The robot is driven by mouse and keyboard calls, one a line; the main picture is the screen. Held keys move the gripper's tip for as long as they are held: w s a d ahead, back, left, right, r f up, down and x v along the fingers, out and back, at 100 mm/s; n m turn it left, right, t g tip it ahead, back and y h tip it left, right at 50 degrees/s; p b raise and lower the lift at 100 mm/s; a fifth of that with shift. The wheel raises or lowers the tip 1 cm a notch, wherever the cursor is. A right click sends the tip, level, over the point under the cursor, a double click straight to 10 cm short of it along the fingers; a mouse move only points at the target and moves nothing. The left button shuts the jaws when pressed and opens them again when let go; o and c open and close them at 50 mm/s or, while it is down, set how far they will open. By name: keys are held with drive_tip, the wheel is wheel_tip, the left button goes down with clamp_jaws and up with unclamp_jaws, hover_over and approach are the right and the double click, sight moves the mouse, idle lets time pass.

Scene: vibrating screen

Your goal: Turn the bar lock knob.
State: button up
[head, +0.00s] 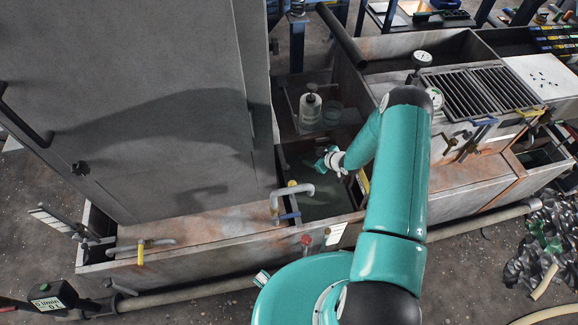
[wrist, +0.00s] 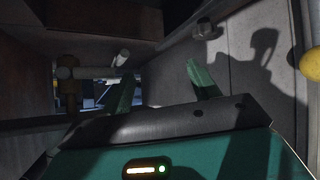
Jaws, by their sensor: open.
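A dark star-shaped knob (head: 80,168) sits on the large grey panel at the left in the head view; I cannot tell if it is the bar lock knob. In the wrist view a small dark knob-like part (wrist: 204,31) sticks out near a wall, beyond the right fingertip. My gripper (head: 325,162) is over the dark open basin in the head view, well right of the star-shaped knob. In the wrist view its two green fingers (wrist: 164,85) stand apart with nothing between them. The fingers touch nothing that I can see.
A grey bent pipe (head: 294,191) with a yellow ball stands just left of my gripper. A white bottle (head: 310,106) stands behind it. A yellow ball (wrist: 311,64) is at the wrist view's right edge. Basin walls close in around the gripper. A black grate (head: 480,92) is at right.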

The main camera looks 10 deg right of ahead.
sight(285, 166)
drive_tip(key=s+f+n+y, duration=0.2)
drive_tip(key=s+y, duration=0.3)
drive_tip(key=s, duration=0.1)
drive_tip(key=x, duration=1.3)
drive_tip(key=shift+a+f, duration=0.3)
drive_tip(key=shift+a, duration=0.1)
drive_tip(key=c, duration=1)
drive_tip(key=shift+o, duration=0.2)
